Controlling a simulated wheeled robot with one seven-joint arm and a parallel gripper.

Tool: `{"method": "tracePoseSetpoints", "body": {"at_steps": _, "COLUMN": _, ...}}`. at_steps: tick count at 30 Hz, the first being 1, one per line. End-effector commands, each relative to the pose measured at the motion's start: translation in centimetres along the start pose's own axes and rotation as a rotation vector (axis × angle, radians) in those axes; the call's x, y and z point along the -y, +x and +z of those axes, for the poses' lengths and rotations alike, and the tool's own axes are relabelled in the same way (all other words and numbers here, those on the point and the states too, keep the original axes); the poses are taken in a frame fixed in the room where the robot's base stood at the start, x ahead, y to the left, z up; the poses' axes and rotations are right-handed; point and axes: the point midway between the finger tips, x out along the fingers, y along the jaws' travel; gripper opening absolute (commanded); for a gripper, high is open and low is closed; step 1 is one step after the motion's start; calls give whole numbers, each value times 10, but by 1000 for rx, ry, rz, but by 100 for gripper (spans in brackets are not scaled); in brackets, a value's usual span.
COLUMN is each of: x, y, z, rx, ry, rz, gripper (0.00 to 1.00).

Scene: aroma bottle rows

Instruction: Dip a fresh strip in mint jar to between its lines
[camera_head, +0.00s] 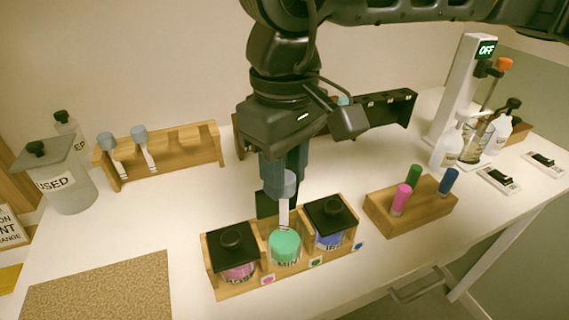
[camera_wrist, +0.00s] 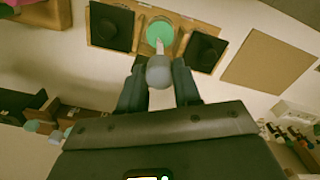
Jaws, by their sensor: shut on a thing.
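My gripper (camera_head: 283,188) is shut on a test strip with a round grey head (camera_head: 288,184); the head also shows between the fingers in the wrist view (camera_wrist: 159,71). The white strip (camera_head: 284,214) points down at the mint jar (camera_head: 285,247), which is open and shows green inside, also in the wrist view (camera_wrist: 160,33). The strip's tip overlaps the green in both views; I cannot tell whether it touches the liquid, and its lines are too small to see. The wooden rack (camera_head: 170,160) at the back left holds two more grey-headed strips.
Black-lidded jars stand left (camera_head: 232,251) and right (camera_head: 330,222) of the mint jar in one wooden holder. A block with coloured pens (camera_head: 410,205) is at right. The USED jar (camera_head: 62,178) is at far left. A brown mat (camera_head: 100,293) lies at front left.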

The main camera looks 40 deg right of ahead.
Motion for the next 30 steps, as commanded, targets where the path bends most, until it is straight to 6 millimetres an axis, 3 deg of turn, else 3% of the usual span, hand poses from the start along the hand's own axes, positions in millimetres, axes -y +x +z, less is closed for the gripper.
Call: {"method": "tracePoseSetpoints", "body": {"at_steps": 30, "x": 0, "y": 5, "z": 0, "rx": 0, "ry": 0, "rz": 0, "gripper": 13}}
